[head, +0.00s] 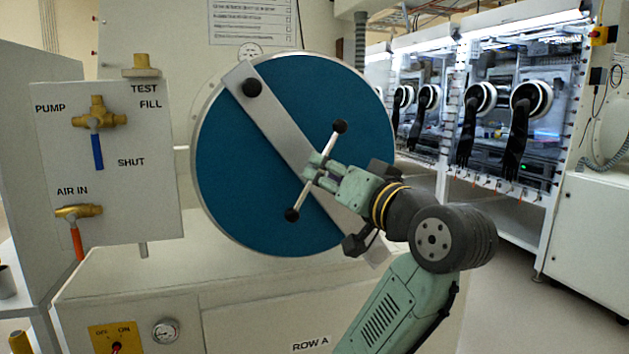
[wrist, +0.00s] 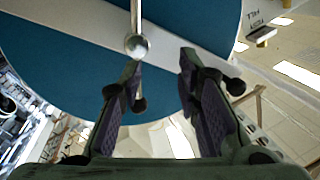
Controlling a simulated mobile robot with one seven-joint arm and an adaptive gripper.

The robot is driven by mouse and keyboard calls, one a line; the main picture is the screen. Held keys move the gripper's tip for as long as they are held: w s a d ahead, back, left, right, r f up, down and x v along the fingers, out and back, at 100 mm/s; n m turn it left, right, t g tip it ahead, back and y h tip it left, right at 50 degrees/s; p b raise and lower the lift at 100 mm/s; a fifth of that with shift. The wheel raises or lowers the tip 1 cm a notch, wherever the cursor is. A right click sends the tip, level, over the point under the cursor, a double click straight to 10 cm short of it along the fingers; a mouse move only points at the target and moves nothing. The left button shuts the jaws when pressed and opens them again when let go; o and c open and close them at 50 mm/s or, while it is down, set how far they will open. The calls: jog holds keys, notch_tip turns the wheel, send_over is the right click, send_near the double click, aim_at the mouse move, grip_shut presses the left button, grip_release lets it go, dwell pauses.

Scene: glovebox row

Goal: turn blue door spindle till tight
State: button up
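The blue round door (head: 235,165) fills the middle of the head view, with a grey bar (head: 275,120) slanting across it. The spindle handle is a thin silver rod with dark ball ends (head: 340,126), tilted across the bar. My gripper (head: 313,166) is at the middle of the rod and hides the spindle's hub. In the wrist view, my gripper (wrist: 158,75) has its two fingers apart. The handle's rod comes down from the top to a shiny ball (wrist: 137,46), just beyond the left fingertip. Nothing is seen clasped between the fingers.
A valve panel (head: 140,195) with brass valves, a blue lever (head: 97,152) and an orange lever (head: 77,242) stands left of the door. A gauge (head: 165,331) is below. Gloveboxes (head: 500,100) stand at the right, with open floor before them.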

jog(key=shift+g, duration=0.4)
jog(key=w+p, duration=0.1)
jog(key=w, duration=0.1)
jog(key=w+a+f, duration=0.1)
jog(key=w, duration=0.2)
jog(key=w+a+p, duration=0.1)
jog(key=w, duration=0.2)
jog(key=shift+w+a+f+p, duration=0.15)
jog(key=shift+f+p, duration=0.15)
grip_shut()
dwell(0.4)
